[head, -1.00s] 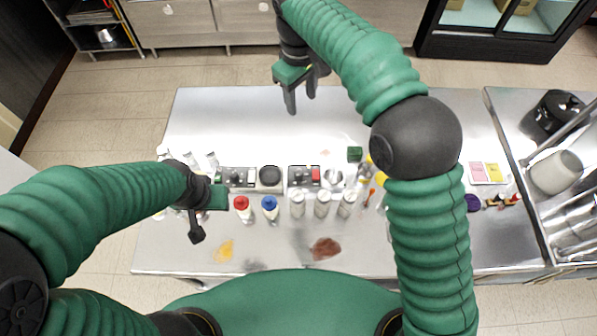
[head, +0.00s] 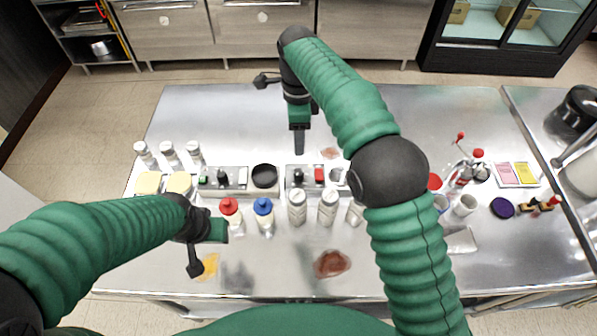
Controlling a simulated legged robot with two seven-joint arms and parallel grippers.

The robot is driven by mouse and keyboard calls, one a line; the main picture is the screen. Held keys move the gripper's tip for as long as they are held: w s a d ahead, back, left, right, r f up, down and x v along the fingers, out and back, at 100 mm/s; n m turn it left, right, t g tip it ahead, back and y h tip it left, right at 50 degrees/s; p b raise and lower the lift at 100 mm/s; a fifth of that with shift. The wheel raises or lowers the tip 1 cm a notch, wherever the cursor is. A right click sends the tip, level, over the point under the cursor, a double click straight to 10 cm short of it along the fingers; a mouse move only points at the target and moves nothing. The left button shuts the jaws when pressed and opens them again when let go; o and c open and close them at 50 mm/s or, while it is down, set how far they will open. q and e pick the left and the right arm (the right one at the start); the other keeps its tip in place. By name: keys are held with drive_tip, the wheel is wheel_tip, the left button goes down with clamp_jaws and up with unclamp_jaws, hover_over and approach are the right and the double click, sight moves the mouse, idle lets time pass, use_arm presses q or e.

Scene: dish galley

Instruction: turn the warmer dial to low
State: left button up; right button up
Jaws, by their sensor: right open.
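Two small control panels stand side by side in the middle of the steel table. The left panel (head: 222,180) has small green and black controls. A round black piece (head: 264,177) sits just right of it. The right panel (head: 305,178) carries a black knob (head: 298,177), a red switch (head: 319,175) and a round grey part (head: 338,176). I cannot tell which control is the warmer dial; no markings are readable. My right gripper (head: 303,138) is open, pointing down just behind the right panel, apart from it. My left gripper (head: 204,246) is over the front left; its jaw gap is unclear.
Red- and blue-capped bottles (head: 263,217) and several white bottles (head: 327,207) stand close in front of the panels. More bottles (head: 168,154) stand at left. Stains (head: 332,264) mark the front. Cups (head: 464,206) and a purple disc (head: 502,208) lie right.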

sight(299, 171)
drive_tip(key=f, duration=1.3)
drive_tip(key=shift+s+f, duration=0.25)
drive_tip(key=shift+s, duration=0.05)
drive_tip(key=shift+c, duration=0.4)
clamp_jaws()
